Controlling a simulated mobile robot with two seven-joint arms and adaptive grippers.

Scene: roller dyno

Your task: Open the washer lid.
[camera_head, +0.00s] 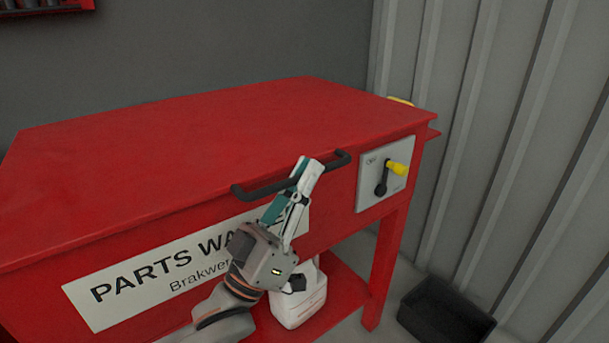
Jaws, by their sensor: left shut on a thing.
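The red parts washer stands in front of me, and its red lid (200,140) lies flat and closed on top. A black bar handle (258,190) runs along the lid's front edge, right of the middle. My left gripper (300,178) comes up from below and is shut on this handle near its middle, with the fingers hiding a short part of the bar. The gripper also covers part of the white "PARTS WA..." label (130,285) on the washer's front. My right gripper is not in view.
A grey panel (367,190) with a yellow-and-black switch (395,169) is right of the handle. A white container (302,305) stands on the lower red shelf. A black bin (446,312) sits on the floor by the corrugated wall (480,120). The space above the lid looks clear.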

